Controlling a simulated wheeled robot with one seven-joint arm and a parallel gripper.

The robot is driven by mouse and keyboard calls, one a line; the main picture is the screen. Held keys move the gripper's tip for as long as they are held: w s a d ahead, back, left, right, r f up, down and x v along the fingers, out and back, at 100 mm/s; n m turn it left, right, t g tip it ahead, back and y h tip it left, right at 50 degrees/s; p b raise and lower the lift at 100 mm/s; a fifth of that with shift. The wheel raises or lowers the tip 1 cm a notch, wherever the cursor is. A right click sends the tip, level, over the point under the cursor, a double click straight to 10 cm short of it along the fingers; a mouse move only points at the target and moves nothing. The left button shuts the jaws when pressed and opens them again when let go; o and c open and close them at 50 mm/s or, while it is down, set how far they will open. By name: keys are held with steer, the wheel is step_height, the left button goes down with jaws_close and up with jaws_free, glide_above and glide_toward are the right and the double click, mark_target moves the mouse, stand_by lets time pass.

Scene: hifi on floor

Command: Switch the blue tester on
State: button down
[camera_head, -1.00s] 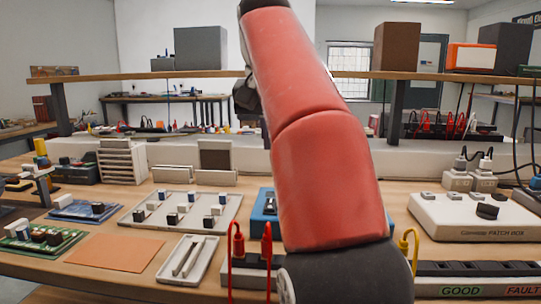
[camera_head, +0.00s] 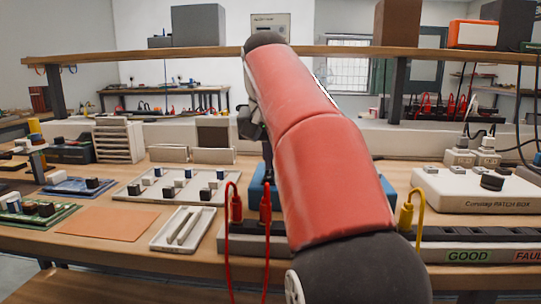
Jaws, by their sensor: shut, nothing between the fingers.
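The blue tester (camera_head: 257,192) sits on the bench in the middle, mostly hidden behind my red arm. Only its left edge and a bit of its right side show, so its switch is out of sight. My gripper (camera_head: 267,165) shows only in part beyond the arm's left edge, as a dark, narrow shape pointing down just above the tester's left part. It looks shut with nothing held. Whether it touches the tester cannot be told.
Red leads (camera_head: 237,208) and a yellow lead (camera_head: 406,215) stand in front of the tester. A white patch box (camera_head: 480,205) is at the right. A tray of switches (camera_head: 128,192) and a small white tray (camera_head: 160,240) are at the left. A shelf (camera_head: 150,79) spans behind.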

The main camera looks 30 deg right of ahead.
steer(key=shift+w+d+r+p, duration=0.1)
steer(key=shift+r+p, duration=0.05)
steer(key=shift+p, duration=0.8)
steer(key=shift+f+g, duration=0.3)
steer(key=shift+f, duration=0.05)
steer(key=shift+s+a+r, duration=0.15)
steer(key=shift+s+a, duration=0.3)
steer(key=shift+s, duration=0.15)
steer(key=shift+r, duration=0.1)
